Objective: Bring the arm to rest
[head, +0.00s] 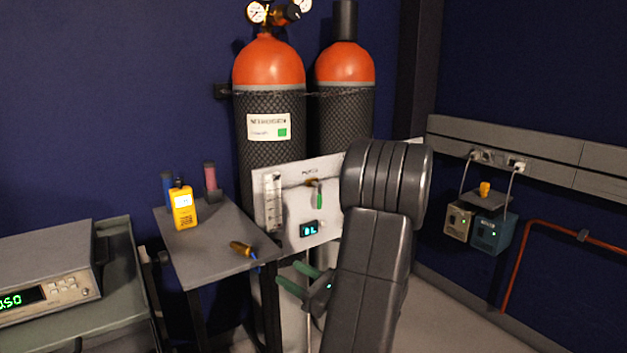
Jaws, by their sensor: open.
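My arm (375,235) rises through the lower middle of the head view, with a large ribbed dark joint at its top. My gripper (288,274) shows to the left of the lower arm link, partly hidden behind it. Its two green fingers point left and are apart, with nothing seen between them. In the picture they lie just right of the small grey table (215,246) and below the panel. I cannot tell how far the fingers are from the table edge.
A yellow meter (183,208) and an orange-handled tool (241,248) are on the small table. A white panel (272,235) with a gauge and valve stands behind, before two orange-topped cylinders (268,64). A bench instrument (45,275) is left; wall boxes (490,231) are right.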

